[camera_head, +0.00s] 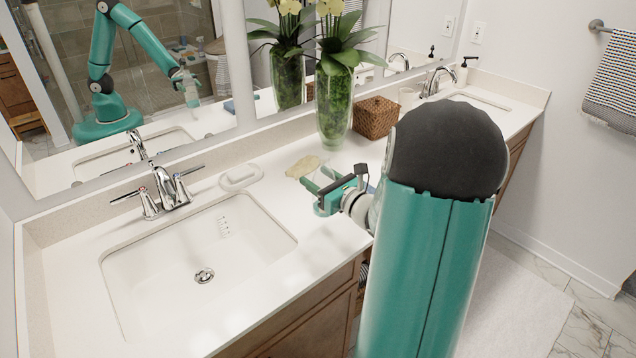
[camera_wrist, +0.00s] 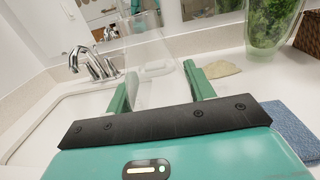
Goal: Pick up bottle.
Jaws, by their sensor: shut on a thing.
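The bottle (camera_wrist: 148,58) is clear and see-through, and it shows between the two green fingers in the wrist view. My gripper (camera_wrist: 158,78) is shut on it, with one finger on each side. In the head view my gripper (camera_head: 319,180) is over the counter, right of the near sink. The bottle is too transparent to make out directly there. The mirror reflection shows my arm with a clear bottle at the gripper. The bottle's lower end is hard to see.
The near sink (camera_head: 190,260) with its chrome faucet (camera_head: 170,190) is at left. A white soap dish (camera_head: 240,177), a tan flat object (camera_head: 303,166), a glass vase (camera_head: 334,105) and a wicker basket (camera_head: 376,117) stand along the mirror. A folded blue cloth (camera_wrist: 292,128) lies at right.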

